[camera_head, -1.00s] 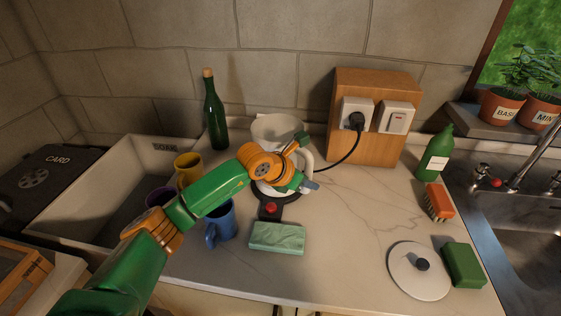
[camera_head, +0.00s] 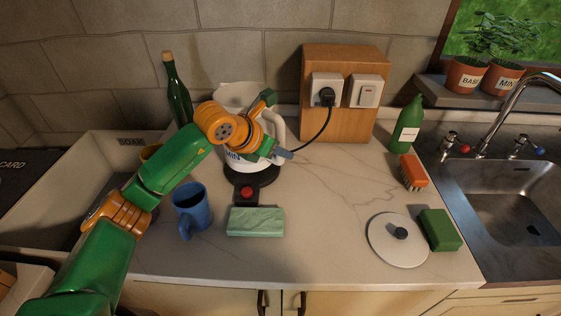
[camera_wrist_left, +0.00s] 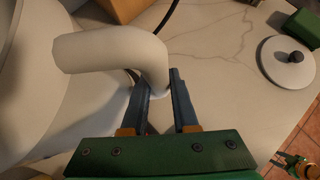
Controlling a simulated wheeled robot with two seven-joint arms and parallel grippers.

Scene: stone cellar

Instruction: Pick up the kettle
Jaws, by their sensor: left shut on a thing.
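The white kettle (camera_head: 237,95) stands at the back of the counter on its dark round base with a red button (camera_head: 247,193). My left arm hides much of it. Its curved handle (camera_head: 277,125) is on its right side and fills the upper left of the left wrist view (camera_wrist_left: 110,48). My left gripper (camera_head: 283,152) is shut on the handle, its two blue-grey fingers (camera_wrist_left: 157,92) on either side of its lower end. I cannot tell whether the kettle is clear of its base. A green and orange part, likely my right gripper (camera_wrist_left: 299,165), shows small in the wrist view.
A blue mug (camera_head: 190,207) and a green block (camera_head: 256,222) stand in front. A black cord runs to the wooden socket box (camera_head: 345,70). A green bottle (camera_head: 177,92) stands behind left. A white lid (camera_head: 385,248) lies right; the counter between is clear.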

